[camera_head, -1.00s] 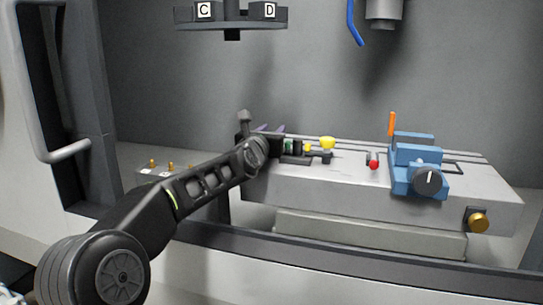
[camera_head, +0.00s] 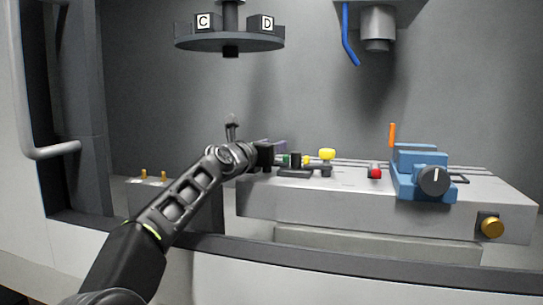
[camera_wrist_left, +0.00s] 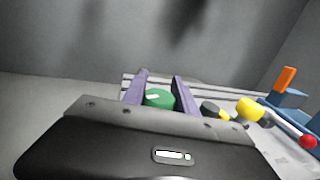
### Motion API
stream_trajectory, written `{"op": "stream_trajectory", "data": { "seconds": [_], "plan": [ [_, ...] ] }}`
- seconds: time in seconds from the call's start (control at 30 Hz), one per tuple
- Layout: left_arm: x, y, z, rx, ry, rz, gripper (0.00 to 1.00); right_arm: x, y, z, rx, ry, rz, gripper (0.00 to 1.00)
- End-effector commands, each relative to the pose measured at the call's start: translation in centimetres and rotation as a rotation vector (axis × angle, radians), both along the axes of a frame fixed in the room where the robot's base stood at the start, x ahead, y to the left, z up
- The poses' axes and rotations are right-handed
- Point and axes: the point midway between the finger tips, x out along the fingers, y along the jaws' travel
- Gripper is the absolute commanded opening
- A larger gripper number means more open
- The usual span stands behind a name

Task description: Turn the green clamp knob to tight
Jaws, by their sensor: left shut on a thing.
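The green clamp knob (camera_wrist_left: 160,99) shows between the two purple fingers of my left gripper (camera_wrist_left: 160,88) in the left wrist view, with a white mark on its top. The gripper is shut on it. In the head view, my left gripper (camera_head: 280,148) reaches in from the left to the left end of the grey machine table (camera_head: 360,205). Only a little of the green knob (camera_head: 285,160) shows there, beside a black clamp part. The knob's lower part is hidden by the gripper body in the wrist view. My right gripper is not in view.
A yellow knob (camera_head: 327,155) and a red knob (camera_head: 375,173) stand right of the gripper. A blue vise (camera_head: 425,180) with a dark dial is further right. A tool carousel (camera_head: 229,40) and a spindle (camera_head: 378,28) hang above. The booth's front sill (camera_head: 330,260) runs below.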

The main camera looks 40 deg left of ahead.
Motion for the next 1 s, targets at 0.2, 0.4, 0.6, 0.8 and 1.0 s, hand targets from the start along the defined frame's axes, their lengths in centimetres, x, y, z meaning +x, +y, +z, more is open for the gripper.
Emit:
{"op": "stream_trajectory", "data": {
  "seconds": [0.2,0.4,0.6,0.8,1.0],
  "plan": [
    [0.01,0.00,0.09,-0.001,-0.001,-0.005,0.00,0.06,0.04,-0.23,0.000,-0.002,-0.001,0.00],
    [0.01,0.02,0.11,-0.001,-0.001,-0.004,0.00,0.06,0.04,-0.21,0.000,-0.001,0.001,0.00],
    [0.01,0.01,0.08,-0.001,-0.001,-0.004,0.49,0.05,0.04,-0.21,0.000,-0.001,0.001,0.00],
    [0.01,0.01,0.04,-0.001,0.000,-0.005,0.56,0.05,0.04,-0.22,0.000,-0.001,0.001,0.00],
    [-0.23,0.01,-0.04,0.000,0.000,-0.004,0.56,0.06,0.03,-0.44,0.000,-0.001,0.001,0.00]
  ]
}}
